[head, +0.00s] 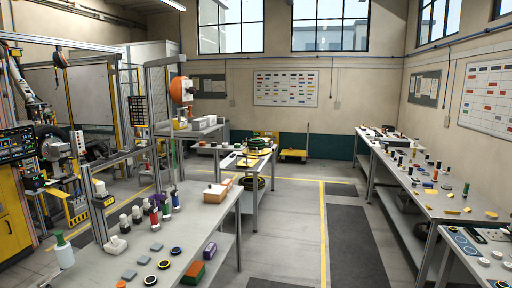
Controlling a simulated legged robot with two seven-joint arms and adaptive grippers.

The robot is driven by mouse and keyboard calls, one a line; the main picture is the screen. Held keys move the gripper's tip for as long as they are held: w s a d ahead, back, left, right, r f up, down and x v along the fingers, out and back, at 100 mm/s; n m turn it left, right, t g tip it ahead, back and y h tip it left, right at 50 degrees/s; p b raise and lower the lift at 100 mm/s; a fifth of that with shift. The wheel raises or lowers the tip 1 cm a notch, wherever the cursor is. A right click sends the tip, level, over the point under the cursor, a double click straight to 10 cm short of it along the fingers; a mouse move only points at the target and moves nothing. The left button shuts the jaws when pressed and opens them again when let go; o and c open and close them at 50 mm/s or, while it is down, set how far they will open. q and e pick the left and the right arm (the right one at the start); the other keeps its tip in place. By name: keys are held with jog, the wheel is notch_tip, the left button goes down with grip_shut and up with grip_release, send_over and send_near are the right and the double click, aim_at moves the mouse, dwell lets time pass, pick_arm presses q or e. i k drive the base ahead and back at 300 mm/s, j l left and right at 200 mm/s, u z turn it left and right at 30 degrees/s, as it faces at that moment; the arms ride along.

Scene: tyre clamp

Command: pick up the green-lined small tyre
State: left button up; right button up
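Neither of my grippers is in view. Several small black tyre-like rings lie flat at the front of the left workbench (212,237). I cannot make out a green lining on any of these. A dark green round item (262,141) sits on the middle table, too small to tell whether it is a tyre. No gripper touches any of these things.
The left workbench also holds bottles, grey pads, an orange-and-white box (216,194) and a green block (193,272). A long right bench (420,197) carries many small parts. The floor aisle (290,230) between the benches is clear.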

aim_at(258, 143)
jog(key=i+l+z, duration=0.15)
jog(key=i+z, duration=0.2)
jog(key=i, duration=0.4)
jog(key=i+z, duration=0.15)
jog(key=i, duration=6.25)
jog(key=i+u, duration=0.1)
jog(key=i, duration=0.4)
jog(key=i+l, duration=0.15)
jog(key=i, duration=0.4)
jog(key=i+l+u, duration=0.15)
jog(key=i, duration=0.35)
jog(key=i+l, duration=0.15)
jog(key=i, duration=0.4)
jog(key=j+u, duration=0.05)
